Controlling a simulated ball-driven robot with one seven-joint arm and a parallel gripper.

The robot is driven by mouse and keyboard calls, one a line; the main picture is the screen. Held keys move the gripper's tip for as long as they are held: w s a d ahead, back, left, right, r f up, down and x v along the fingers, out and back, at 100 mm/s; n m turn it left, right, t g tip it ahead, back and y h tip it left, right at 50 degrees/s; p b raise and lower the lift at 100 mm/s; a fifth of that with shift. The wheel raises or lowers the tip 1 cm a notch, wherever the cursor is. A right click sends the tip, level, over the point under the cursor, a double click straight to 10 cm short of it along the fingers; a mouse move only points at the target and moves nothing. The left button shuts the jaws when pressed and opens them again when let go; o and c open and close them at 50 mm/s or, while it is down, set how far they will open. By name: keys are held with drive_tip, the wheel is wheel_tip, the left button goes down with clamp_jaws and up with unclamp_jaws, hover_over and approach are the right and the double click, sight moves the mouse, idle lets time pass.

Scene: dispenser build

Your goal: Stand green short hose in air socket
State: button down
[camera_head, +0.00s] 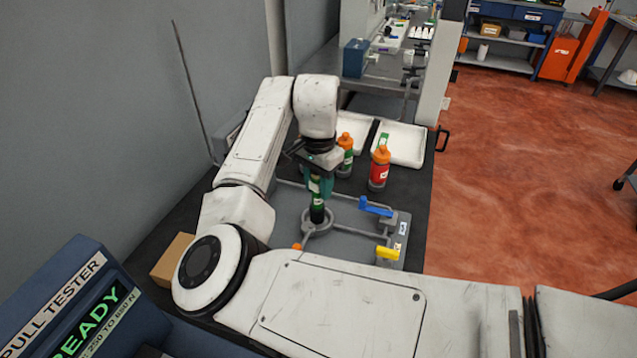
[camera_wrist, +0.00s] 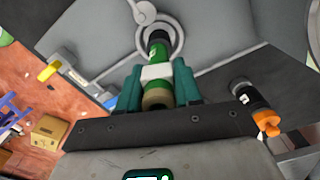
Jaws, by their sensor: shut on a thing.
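The green short hose (camera_head: 317,211) has a white label band and a dark lower end. It also shows in the wrist view (camera_wrist: 159,50). My gripper (camera_head: 316,184) is shut on its upper part, with teal fingers on both sides in the wrist view (camera_wrist: 158,88). The hose stands about upright. Its dark end lies within the outline of a grey ring socket (camera_head: 328,229) on the grey panel, also seen in the wrist view (camera_wrist: 181,35). I cannot tell how deep the end sits or whether it touches the bottom.
A blue lever (camera_head: 376,208) and a yellow lever (camera_head: 387,252) are right of the socket. White trays (camera_head: 402,143) lie further back. A cardboard box (camera_head: 172,262) is at left.

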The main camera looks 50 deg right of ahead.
drive_tip(key=shift+f, duration=0.5)
drive_tip(key=c, duration=1)
unclamp_jaws()
drive_tip(key=shift+c, duration=0.2)
wheel_tip(320, 180, up, 11)
drive_tip(key=p, duration=0.9)
drive_tip(key=shift+f, duration=0.1)
